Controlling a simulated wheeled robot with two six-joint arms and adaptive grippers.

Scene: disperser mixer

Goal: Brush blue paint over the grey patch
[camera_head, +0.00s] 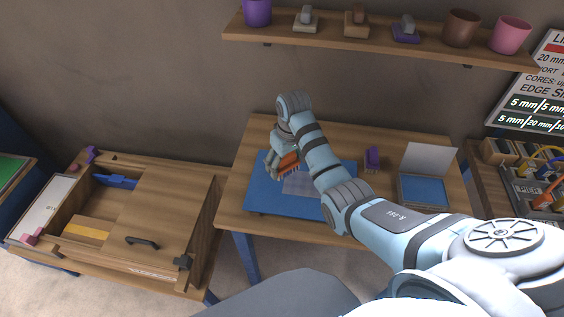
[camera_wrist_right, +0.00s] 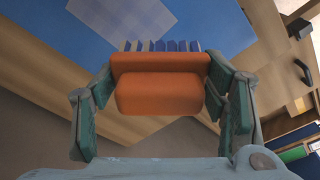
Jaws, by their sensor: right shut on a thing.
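My right gripper (camera_head: 276,170) is shut on an orange-handled brush (camera_wrist_right: 160,85), which also shows in the head view (camera_head: 289,162). Its bristles (camera_wrist_right: 165,45) look blue, with paler ones at the left end in the wrist view. The blue board (camera_head: 263,200) lies on the table, and the brush is over its upper left part. The grey patch (camera_head: 298,184) on the board is partly hidden by my right arm. It also shows in the wrist view (camera_wrist_right: 130,18), just beyond the bristles. I cannot tell whether the bristles touch the board. My left gripper is not in view.
A blue-filled tray (camera_head: 424,191) with a pale upright panel behind stands at the table's right. A small purple object (camera_head: 372,159) stands nearer the arm. A shelf (camera_head: 380,40) with pots runs above. A wooden box (camera_head: 165,215) with a handled lid is at left.

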